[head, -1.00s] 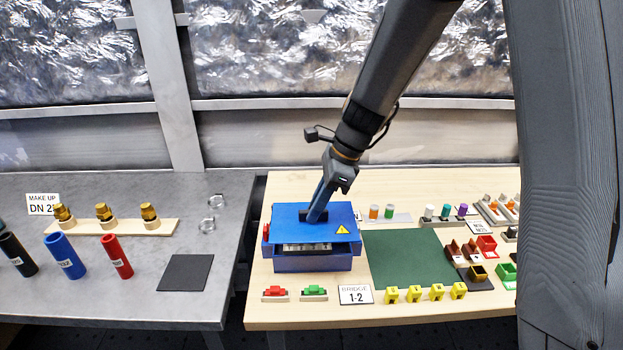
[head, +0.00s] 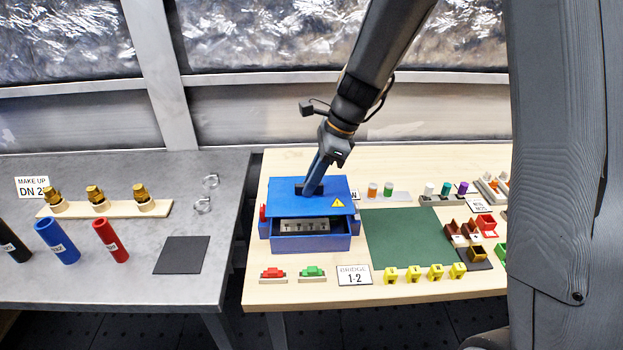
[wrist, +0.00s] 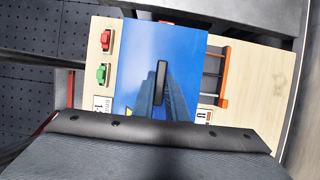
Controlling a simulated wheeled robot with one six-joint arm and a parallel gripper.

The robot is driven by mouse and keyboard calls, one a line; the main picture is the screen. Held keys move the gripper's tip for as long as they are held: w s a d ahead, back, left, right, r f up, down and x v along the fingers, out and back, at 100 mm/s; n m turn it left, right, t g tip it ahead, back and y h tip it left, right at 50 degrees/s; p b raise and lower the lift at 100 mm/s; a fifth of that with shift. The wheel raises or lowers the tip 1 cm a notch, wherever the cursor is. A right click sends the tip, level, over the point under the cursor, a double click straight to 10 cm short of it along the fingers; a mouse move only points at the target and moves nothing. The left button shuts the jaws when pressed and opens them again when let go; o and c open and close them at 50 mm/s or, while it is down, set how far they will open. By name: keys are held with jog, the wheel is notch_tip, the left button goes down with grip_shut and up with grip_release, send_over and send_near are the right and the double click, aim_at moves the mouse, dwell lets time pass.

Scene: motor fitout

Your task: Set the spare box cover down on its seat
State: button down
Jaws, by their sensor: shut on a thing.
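The blue box cover (head: 329,187) is a flat plate with a yellow warning triangle and a dark bar handle. My gripper (head: 314,187) is shut on that handle. In the wrist view the cover (wrist: 190,61) fills the middle, with the handle (wrist: 160,82) at my fingertips. The cover is above the back part of an open blue box (head: 311,244) on the wooden table. The box's front part is uncovered and shows a light terminal strip (head: 305,225) inside. Whether the cover touches the box at the back I cannot tell.
Red (head: 273,274) and green (head: 312,273) parts, a "BRIDGE 1-2" card (head: 354,275) and several yellow clips (head: 436,272) line the front edge. A bare green mat (head: 408,240) lies right of the box. A grey table (head: 120,281) with sleeves stands at left.

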aim_at(322, 184)
jog(key=shift+f+b, duration=1.2)
jog(key=shift+f, duration=1.35)
jog(key=shift+p, duration=0.85)
jog(key=shift+f+b, duration=0.45)
jog(key=shift+f, duration=0.45)
jog(key=c, duration=1.7)
grip_release()
jog(key=shift+b+v, duration=0.65)
jog(key=shift+v, duration=3.3)
